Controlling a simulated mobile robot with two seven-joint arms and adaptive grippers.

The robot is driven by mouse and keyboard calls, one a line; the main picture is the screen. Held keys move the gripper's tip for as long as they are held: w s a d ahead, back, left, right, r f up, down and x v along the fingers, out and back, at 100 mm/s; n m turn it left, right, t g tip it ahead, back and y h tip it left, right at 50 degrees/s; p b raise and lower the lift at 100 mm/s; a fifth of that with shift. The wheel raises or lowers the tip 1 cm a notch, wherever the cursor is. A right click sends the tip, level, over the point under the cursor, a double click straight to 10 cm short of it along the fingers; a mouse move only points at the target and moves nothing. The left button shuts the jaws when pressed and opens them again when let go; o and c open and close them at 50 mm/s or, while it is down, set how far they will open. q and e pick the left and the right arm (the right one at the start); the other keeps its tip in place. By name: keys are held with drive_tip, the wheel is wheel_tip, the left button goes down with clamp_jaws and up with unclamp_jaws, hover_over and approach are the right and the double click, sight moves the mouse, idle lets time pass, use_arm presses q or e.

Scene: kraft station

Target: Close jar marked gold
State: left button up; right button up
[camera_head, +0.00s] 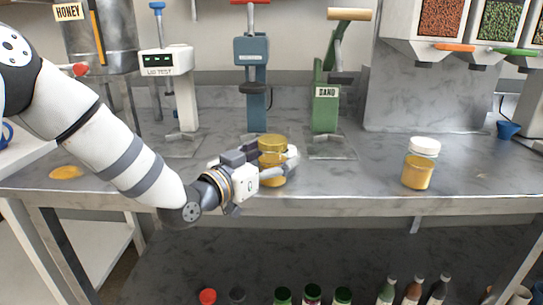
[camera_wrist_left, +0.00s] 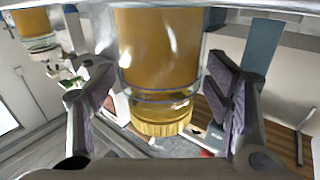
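A jar of amber contents with a ribbed gold lid (camera_head: 272,144) stands near the front edge of the steel table. My left gripper (camera_head: 280,166) is around this jar, with fingers on both sides of it. In the left wrist view the jar (camera_wrist_left: 158,50) appears upside down, its gold lid (camera_wrist_left: 161,118) hanging low in the picture. The finger pads (camera_wrist_left: 165,105) stand apart, with narrow gaps showing beside the jar. How tightly the lid sits cannot be told. My right gripper is not in view.
An amber jar (camera_head: 417,173) and a white lid or white-topped jar (camera_head: 424,147) stand at right. Behind are a LID TEST device (camera_head: 168,62), a blue press (camera_head: 252,75) and a green BAND press (camera_head: 326,108). A flat yellow patch (camera_head: 66,172) lies at left.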

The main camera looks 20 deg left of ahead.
use_arm(q)
drive_tip(key=shift+r, duration=0.15)
drive_tip(key=p+v, duration=0.2)
drive_tip(key=v, duration=1)
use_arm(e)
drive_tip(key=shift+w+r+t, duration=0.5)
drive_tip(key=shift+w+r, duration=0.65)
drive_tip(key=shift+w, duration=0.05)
